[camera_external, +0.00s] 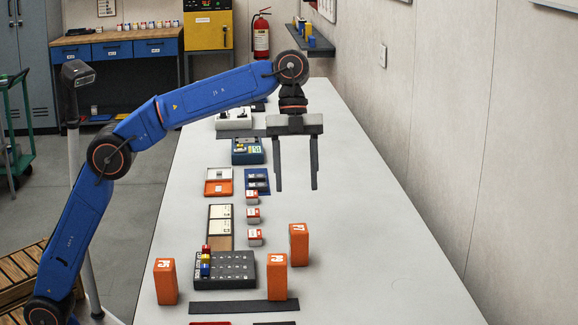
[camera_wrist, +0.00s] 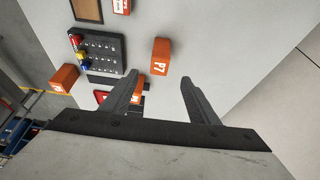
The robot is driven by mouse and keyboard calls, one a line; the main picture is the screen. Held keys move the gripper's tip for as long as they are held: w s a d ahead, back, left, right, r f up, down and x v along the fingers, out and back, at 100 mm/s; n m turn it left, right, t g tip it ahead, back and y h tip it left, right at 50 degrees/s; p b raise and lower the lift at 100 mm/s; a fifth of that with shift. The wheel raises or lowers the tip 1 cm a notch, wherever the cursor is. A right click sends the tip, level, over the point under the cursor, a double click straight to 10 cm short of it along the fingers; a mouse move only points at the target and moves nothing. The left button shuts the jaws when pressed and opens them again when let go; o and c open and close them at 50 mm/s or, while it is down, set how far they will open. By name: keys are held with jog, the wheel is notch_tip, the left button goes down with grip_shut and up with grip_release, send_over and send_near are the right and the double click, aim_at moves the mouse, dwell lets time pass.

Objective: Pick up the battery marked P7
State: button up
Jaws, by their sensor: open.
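The battery marked P7 is an orange upright block with a white label, and it reads clearly in the wrist view (camera_wrist: 160,57). In the external view it appears to be the rear right orange block (camera_external: 299,248). My gripper (camera_external: 296,189) hangs pointing down above the table, open and empty, higher than the batteries. In the wrist view its two fingers (camera_wrist: 160,77) are spread apart, with P7 just beyond the tips. A second orange battery (camera_external: 277,280) stands in front of P7; one finger partly hides it in the wrist view (camera_wrist: 136,92). A third battery (camera_external: 165,284) stands at the left.
A black box with colored pieces (camera_external: 235,276) lies between the left and right batteries. A dark strip (camera_external: 237,308) lies in front. Several small white-and-orange boxes (camera_external: 254,216) and trays (camera_external: 219,188) line the table behind. The table right of P7 is clear up to the wall.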

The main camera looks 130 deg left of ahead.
aim_at(299, 226)
jog(key=x, duration=1.4)
jog(key=shift+s+a, duration=0.1)
jog(key=shift+c, duration=0.3)
grip_shut()
jog(key=shift+r, duration=0.1)
